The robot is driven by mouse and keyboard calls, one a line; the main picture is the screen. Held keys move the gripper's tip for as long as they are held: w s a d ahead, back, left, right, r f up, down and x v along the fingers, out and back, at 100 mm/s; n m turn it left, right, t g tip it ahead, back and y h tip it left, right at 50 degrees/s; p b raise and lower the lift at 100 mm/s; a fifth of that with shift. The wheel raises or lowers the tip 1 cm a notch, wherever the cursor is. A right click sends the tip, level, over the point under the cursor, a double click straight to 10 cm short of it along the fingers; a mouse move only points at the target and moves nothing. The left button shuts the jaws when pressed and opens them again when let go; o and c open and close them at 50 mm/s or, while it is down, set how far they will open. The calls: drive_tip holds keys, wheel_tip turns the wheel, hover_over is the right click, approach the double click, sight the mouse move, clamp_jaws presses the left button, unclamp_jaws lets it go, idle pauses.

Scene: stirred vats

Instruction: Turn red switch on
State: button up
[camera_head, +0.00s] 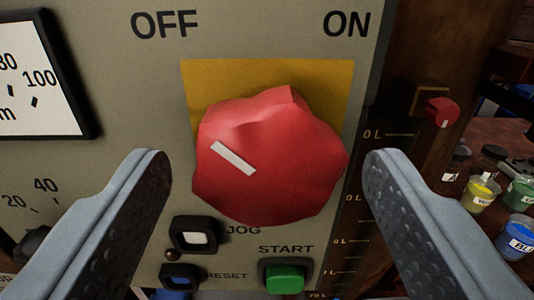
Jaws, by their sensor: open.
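The red switch (285,165) is a large lobed knob on a yellow plate (215,85), set in a grey panel. Its white mark slants up to the left, toward the printed word OFF at the upper left. The word ON is printed at the upper right. My gripper (268,172) is open, with one finger left of the knob and one right of it. Gaps show between both fingers and the knob in this view. I cannot tell how deep the fingertips are relative to the knob.
Below the knob are a white JOG button (194,238), a blue RESET button (180,280) and a green START button (285,277). A gauge (40,80) is at the left. A small red knob (441,111) and several paint pots (480,194) are at the right.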

drive_tip(key=c, duration=1)
drive_tip(key=shift+m, duration=0.4)
drive_tip(key=m, duration=0.3)
drive_tip(key=shift+m, duration=0.4)
drive_tip(key=m, duration=0.4)
drive_tip(key=shift+m, duration=0.3)
drive_tip(key=m, duration=0.4)
drive_tip(key=shift+a, duration=0.1)
drive_tip(key=m, duration=0.4)
drive_tip(key=shift+m, duration=0.3)
